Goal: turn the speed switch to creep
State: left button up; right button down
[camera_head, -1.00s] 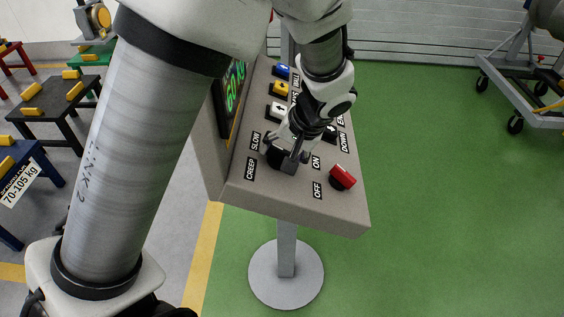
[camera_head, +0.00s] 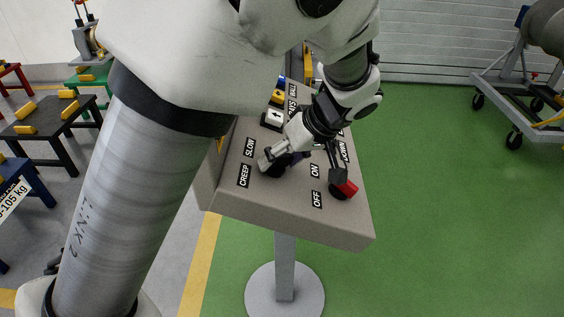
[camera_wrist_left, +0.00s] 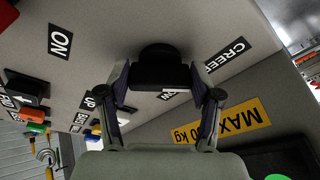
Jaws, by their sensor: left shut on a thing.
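The speed switch is a black knob (camera_head: 272,171) near the front left of the grey slanted console (camera_head: 290,222). The CREEP label (camera_head: 244,175) and SLOW label (camera_head: 250,147) lie to its left. My left gripper (camera_head: 287,163) is shut on the switch in the head view and hides part of it. In the left wrist view the black knob (camera_wrist_left: 160,66) sits between the two fingers of my left gripper (camera_wrist_left: 159,82). The CREEP label (camera_wrist_left: 229,54) shows right of the knob there. I cannot tell which label the knob points at. My right gripper is out of view.
Arrow buttons (camera_head: 275,117) lie farther up the console. The console stands on a post with a round foot (camera_head: 284,294). Green floor to the right is open.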

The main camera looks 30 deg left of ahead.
pick_arm(q)
jog(key=shift+w+r+n, duration=0.1)
jog(key=shift+r+n, duration=0.05)
jog(key=shift+n, duration=0.15)
jog(key=o, duration=1.1)
jog(key=shift+a, duration=0.1)
jog(key=shift+o, duration=0.2)
jog(key=shift+a, duration=0.15)
notch_tip(320, 180, up, 10)
jog(key=shift+f, duration=0.2)
